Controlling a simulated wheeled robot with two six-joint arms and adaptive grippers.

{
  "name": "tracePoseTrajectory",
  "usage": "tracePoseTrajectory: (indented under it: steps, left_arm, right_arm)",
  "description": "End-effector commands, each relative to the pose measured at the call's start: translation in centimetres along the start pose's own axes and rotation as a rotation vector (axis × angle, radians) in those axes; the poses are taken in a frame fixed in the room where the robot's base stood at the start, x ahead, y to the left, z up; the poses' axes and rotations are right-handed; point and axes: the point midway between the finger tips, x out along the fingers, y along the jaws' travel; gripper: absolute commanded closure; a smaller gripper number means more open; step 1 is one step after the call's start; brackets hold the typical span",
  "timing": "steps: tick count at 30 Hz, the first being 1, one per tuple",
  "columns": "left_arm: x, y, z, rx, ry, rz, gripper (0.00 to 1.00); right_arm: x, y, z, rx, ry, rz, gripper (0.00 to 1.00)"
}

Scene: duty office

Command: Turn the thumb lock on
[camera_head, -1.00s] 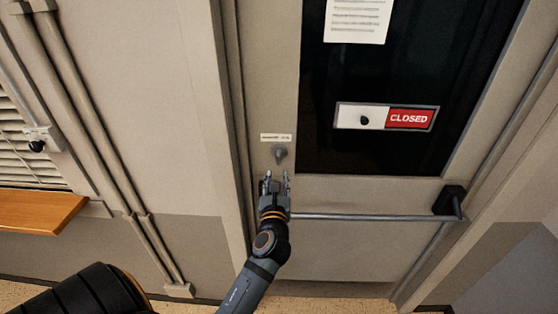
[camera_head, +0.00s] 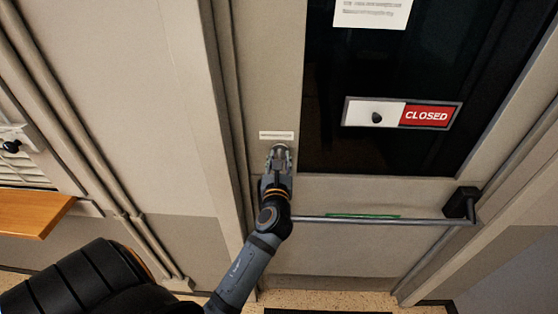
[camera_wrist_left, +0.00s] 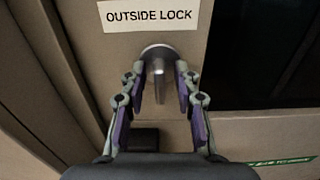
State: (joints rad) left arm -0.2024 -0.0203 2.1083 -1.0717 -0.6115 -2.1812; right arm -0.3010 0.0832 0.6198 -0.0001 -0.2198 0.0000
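The thumb lock (camera_wrist_left: 158,62) shows in the left wrist view as a round metal plate with a turn piece, below a white label reading OUTSIDE LOCK (camera_wrist_left: 148,15). My left gripper (camera_wrist_left: 160,92) is open, with one finger on each side of the turn piece and a gap visible on both sides. In the head view my left gripper (camera_head: 279,152) is at the lock, just below the small label (camera_head: 276,135), and hides most of the lock. My right gripper is not in view.
The door (camera_head: 330,240) has a dark window with a sliding CLOSED sign (camera_head: 402,114). A push bar (camera_head: 385,220) crosses it below the lock, with a green strip (camera_head: 362,216). The door frame (camera_head: 222,120) stands close to the left of my arm.

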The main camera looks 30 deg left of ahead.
Motion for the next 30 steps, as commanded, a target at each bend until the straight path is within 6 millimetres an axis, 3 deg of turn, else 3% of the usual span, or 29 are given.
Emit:
tracePoseTrajectory:
  steps: [1,6,13,30]
  left_arm:
    - [0.0,0.0,0.0,0.0,0.0,0.0,0.79]
    - [0.0,0.0,0.0,0.0,0.0,0.0,1.0]
    - [0.0,0.0,0.5,0.058,0.001,0.001,1.0]
    - [0.0,0.0,0.5,0.47,0.001,0.0,1.0]
  right_arm:
    - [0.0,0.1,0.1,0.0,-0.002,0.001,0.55]
    - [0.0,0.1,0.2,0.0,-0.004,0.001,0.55]
    - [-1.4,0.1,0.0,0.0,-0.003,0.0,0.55]
    - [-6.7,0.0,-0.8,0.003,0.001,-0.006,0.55]
